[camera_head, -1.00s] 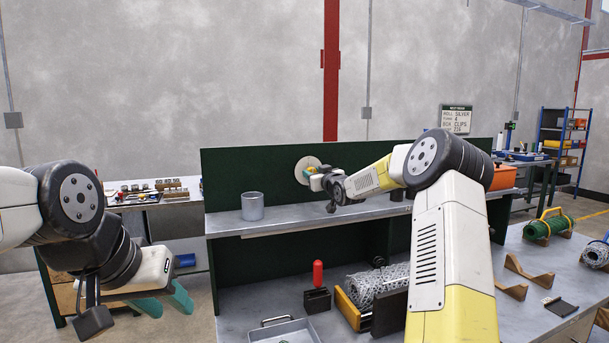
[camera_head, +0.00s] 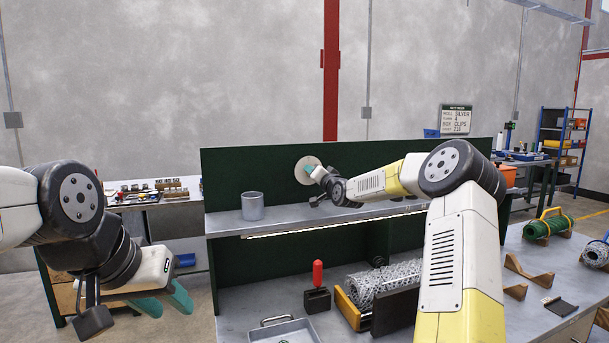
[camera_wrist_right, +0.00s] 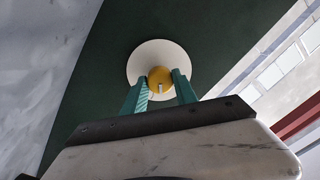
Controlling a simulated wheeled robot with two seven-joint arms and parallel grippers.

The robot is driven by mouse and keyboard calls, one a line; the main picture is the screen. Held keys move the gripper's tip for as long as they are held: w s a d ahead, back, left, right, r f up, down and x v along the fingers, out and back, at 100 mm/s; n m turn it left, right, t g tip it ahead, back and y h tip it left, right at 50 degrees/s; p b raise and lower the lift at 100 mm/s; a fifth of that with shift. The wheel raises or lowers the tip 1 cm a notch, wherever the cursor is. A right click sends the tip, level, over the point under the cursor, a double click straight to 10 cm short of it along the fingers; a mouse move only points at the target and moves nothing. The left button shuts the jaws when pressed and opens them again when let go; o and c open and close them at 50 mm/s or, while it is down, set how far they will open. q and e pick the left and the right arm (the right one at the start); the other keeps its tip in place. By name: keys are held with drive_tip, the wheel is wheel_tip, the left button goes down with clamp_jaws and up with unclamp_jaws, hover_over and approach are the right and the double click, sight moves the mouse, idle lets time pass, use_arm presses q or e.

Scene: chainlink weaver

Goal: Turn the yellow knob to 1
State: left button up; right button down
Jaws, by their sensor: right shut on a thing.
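The yellow knob (camera_wrist_right: 158,76) sits at the middle of a round pale plate (camera_wrist_right: 143,57) on the dark green back panel. In the right wrist view, the teal fingers of my right gripper (camera_wrist_right: 161,83) are on either side of the knob, shut on it. A short white mark on the knob points toward the bottom of that picture. In the head view, the plate (camera_head: 301,166) shows behind my right gripper (camera_head: 312,171), which hides the knob. No numbers are readable on the plate. My left gripper (camera_head: 167,303) is open and empty at the lower left.
A grey cup (camera_head: 252,207) stands on the shelf (camera_head: 290,225), left of the plate. Below are a red-handled tool (camera_head: 318,274), a chain-link roll (camera_head: 385,282) and a metal tray (camera_head: 285,331). Space before the left gripper is clear.

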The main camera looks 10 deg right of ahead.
drive_tip(key=shift+m, duration=2.1)
drive_tip(key=c, duration=1)
unclamp_jaws()
drive_tip(key=shift+o, duration=0.2)
drive_tip(key=v, duration=0.8)
